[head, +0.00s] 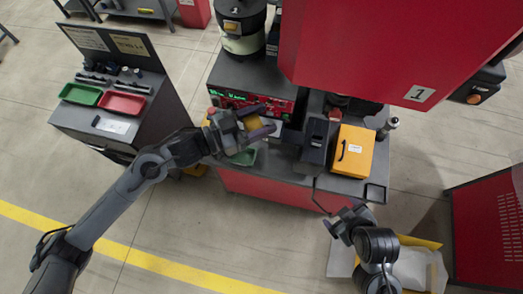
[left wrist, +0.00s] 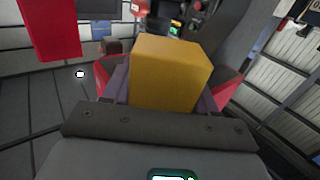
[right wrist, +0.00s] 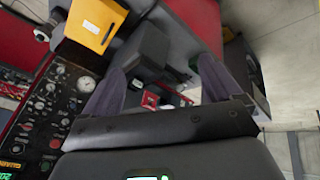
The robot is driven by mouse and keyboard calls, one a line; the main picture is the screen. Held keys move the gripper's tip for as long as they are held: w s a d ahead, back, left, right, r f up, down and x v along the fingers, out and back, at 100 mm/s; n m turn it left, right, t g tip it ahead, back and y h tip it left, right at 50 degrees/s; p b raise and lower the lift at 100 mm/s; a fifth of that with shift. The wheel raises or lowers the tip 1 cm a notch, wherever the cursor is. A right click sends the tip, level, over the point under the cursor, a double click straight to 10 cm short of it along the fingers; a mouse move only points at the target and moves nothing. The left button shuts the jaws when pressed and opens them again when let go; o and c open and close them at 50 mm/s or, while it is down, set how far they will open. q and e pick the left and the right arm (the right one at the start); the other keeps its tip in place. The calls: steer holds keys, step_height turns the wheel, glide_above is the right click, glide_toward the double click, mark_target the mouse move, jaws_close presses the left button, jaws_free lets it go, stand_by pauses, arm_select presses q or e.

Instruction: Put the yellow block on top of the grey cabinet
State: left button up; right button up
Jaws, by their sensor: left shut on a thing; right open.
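The yellow block (left wrist: 170,72) is between the fingers of my left gripper (head: 258,123). In the head view the block (head: 253,123) is mostly hidden by the fingers, above the front of the red machine bench. My left gripper is shut on it. The grey cabinet (head: 146,140) stands at the left in the head view, apart from my left gripper. My right gripper (head: 340,222) is low at the right of the head view. In the right wrist view its fingers (right wrist: 160,88) are apart with nothing held between them.
The cabinet top holds a green tray (head: 81,94), a red tray (head: 122,103), a white sheet (head: 112,126) and small items along the back. A yellow case (head: 353,151) with a black handle sits on the red bench (head: 280,190). A red machine housing (head: 380,45) overhangs the bench.

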steer(key=w+a+r+n+t+y, duration=0.1)
steer(key=w+a+r+n+t, duration=0.1)
steer(key=w+a+n, duration=0.3)
steer(key=n+t+y, duration=0.4)
steer(key=n+t, duration=0.2)
steer(key=n, duration=0.2)
glide_toward(254, 128)
steer(key=w+a+f, duration=0.2)
steer(key=shift+x, duration=3.15)
steer(key=shift+d, duration=0.2)
steer(key=shift+c, duration=0.4)
steer(key=shift+r, duration=0.1)
steer(key=c, duration=0.7)
arm_select(q)
steer(key=shift+s+f, duration=0.1)
steer(key=shift+f, duration=0.05)
arm_select(e)
steer(key=shift+w+r, duration=0.1)
steer(key=shift+r, duration=0.05)
steer(key=c, duration=0.5)
